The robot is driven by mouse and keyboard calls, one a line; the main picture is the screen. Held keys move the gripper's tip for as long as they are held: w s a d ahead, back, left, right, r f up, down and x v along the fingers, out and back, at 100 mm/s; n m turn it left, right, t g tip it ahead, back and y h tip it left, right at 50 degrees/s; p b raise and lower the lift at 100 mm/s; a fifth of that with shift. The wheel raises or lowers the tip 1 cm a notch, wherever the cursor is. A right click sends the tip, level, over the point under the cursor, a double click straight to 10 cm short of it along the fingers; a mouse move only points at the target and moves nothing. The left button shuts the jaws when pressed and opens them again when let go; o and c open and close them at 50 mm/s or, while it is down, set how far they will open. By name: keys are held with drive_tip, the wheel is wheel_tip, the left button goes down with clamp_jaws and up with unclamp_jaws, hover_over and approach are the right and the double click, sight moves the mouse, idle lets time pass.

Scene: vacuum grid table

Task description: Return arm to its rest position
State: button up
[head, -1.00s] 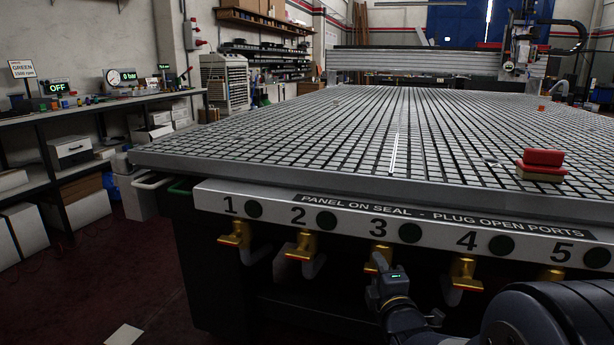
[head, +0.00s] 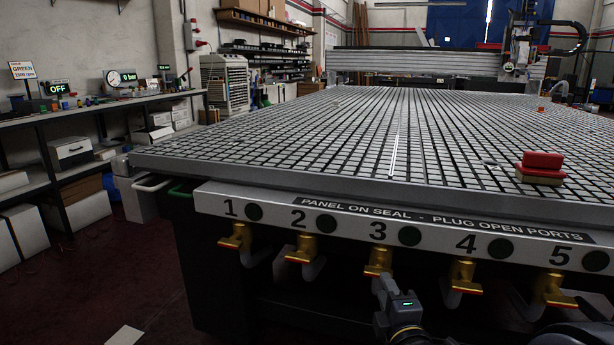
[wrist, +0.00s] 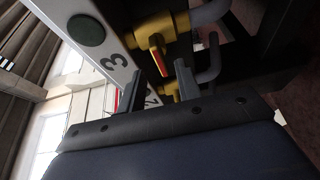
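My gripper (head: 384,284) is in front of the table's front panel (head: 340,208), just below the brass valve (head: 378,262) under number 3. In the wrist view its two dark fingers (wrist: 158,88) stand apart with nothing between the tips. The number 3 valve (wrist: 152,30) and its red-edged handle (wrist: 158,54) show past the fingertips, and I see a gap between them. My forearm shows only in part at the lower right of the head view.
Valves 1 (head: 236,240), 2 (head: 304,248), 4 (head: 463,276) and 5 (head: 554,290) hang along the same panel, close to my arm. A red-topped block (head: 541,167) sits on the grid table (head: 300,135). Open floor (head: 70,290) lies to the left.

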sight(379, 272)
drive_tip(key=w, duration=0.6)
drive_tip(key=shift+w+a+r+b, duration=0.1)
drive_tip(key=shift+a+b, duration=0.2)
drive_tip(key=shift+b, duration=0.05)
drive_tip(key=shift+r+n+p, duration=0.25)
drive_tip(key=shift+n+p, duration=0.25)
drive_tip(key=shift+p, duration=0.7)
drive_tip(key=n+g+h+p, duration=0.1)
drive_tip(key=n+g+p, duration=0.1)
drive_tip(key=p, duration=0.5)
drive_tip(key=shift+n+p, duration=0.4)
drive_tip(key=shift+n, duration=0.5)
drive_tip(key=shift+f+n+p, duration=0.15)
drive_tip(key=shift+n+p, duration=0.35)
drive_tip(key=shift+p, duration=0.3)
drive_tip(key=shift+s+f+g, duration=0.15)
drive_tip(key=shift+s+g, duration=0.05)
drive_tip(key=shift+g, duration=0.1)
